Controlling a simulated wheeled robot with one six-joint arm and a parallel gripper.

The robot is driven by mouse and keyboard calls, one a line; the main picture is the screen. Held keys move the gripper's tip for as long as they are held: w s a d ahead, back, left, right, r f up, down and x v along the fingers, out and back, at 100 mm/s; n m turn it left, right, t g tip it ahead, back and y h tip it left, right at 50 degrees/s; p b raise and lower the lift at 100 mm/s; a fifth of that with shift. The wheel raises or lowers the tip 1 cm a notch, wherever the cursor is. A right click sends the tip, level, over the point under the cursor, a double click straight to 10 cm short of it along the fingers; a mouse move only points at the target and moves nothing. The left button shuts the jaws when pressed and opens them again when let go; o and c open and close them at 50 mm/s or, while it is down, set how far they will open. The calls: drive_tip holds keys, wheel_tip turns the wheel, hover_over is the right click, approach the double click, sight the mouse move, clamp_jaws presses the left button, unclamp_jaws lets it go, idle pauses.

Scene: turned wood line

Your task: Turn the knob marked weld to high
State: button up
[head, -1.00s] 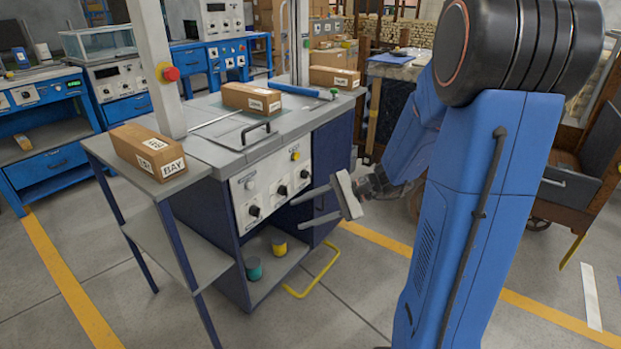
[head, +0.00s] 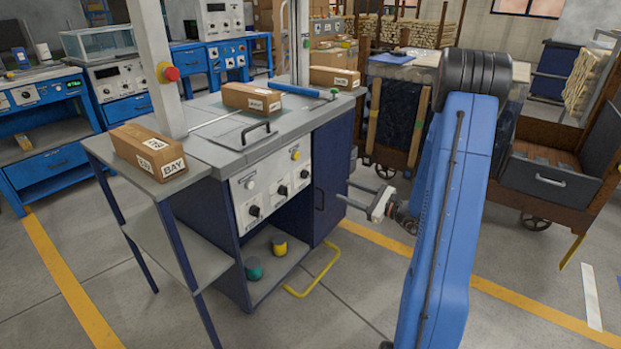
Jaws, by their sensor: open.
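A pale control panel (head: 272,184) is on the front of the grey-topped workbench. It carries three dark knobs in a slanting row: a left knob (head: 254,211), a middle knob (head: 282,190) and a right knob (head: 304,174). Their markings are too small to read, so I cannot tell which is weld or where each points. My gripper (head: 346,191) is open and empty, right of the panel near the blue cabinet door, its two fingers pointing left. It is apart from all the knobs.
A yellow button (head: 295,155) sits above the knobs. A shelf below holds a teal can (head: 254,268) and a yellow can (head: 279,245). A yellow floor rail (head: 318,272) stands in front. Boxes lie on the bench and on the left side table (head: 200,165).

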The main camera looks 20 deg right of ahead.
sight(309, 176)
drive_tip(key=x, duration=1.7)
drive_tip(key=shift+s, duration=0.1)
drive_tip(key=c, duration=1.1)
drive_tip(key=shift+o, duration=0.2)
